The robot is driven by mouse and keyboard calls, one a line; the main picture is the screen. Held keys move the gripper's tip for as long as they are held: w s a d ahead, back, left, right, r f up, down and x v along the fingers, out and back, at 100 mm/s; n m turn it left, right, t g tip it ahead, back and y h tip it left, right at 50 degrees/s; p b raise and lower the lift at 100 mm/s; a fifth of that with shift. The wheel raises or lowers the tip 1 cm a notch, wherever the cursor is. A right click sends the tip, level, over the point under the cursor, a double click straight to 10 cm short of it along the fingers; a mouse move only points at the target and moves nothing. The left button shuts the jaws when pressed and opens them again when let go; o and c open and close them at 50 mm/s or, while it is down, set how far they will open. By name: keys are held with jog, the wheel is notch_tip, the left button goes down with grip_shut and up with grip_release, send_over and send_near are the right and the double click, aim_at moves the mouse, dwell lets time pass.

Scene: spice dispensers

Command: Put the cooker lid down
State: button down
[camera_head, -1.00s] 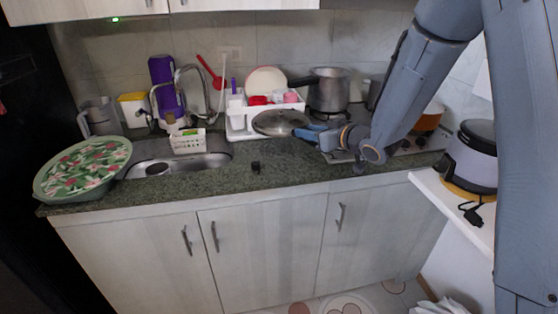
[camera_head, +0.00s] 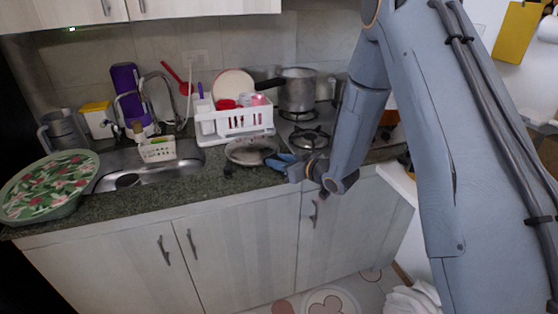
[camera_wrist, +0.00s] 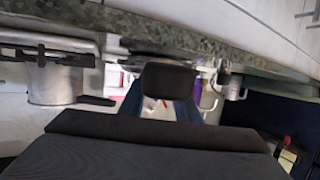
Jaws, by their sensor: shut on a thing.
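The cooker lid (camera_head: 250,147) is a round silvery lid at the front of the dish rack, low over the counter. My gripper (camera_head: 280,160) reaches in from the right and is shut on the lid at its right side. In the wrist view, a dark block, probably the lid's handle (camera_wrist: 170,80), sits between my blue fingers (camera_wrist: 160,106). Whether the lid's underside touches the counter I cannot tell. The pressure cooker pot (camera_head: 298,90) stands on the stove behind; it also seems to show at the left of the wrist view (camera_wrist: 58,82).
The white dish rack (camera_head: 238,121) is close behind the lid. The sink (camera_head: 150,178) lies to the left. A stove burner (camera_head: 309,138) is exposed at right. The counter's front edge (camera_head: 215,196) is close.

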jog(key=shift+f, duration=0.1)
jog(key=c, duration=1.3)
grip_release()
jog(key=shift+f, duration=0.1)
jog(key=shift+c, duration=0.2)
jog(key=shift+s+d+r, duration=0.1)
jog(key=shift+r, duration=0.1)
jog(key=s+d+r+m+g+h+b, duration=0.3)
jog(key=s+d+h, duration=0.5)
jog(key=s+d, duration=0.7)
jog(key=s+m+g+h, duration=0.1)
jog(key=s+m+g, duration=0.3)
jog(key=s, duration=1.4)
jog(key=g, duration=0.3)
jog(key=shift+d+f+m, duration=0.15)
jog(key=shift+d+m, duration=0.05)
jog(key=shift+m, duration=0.1)
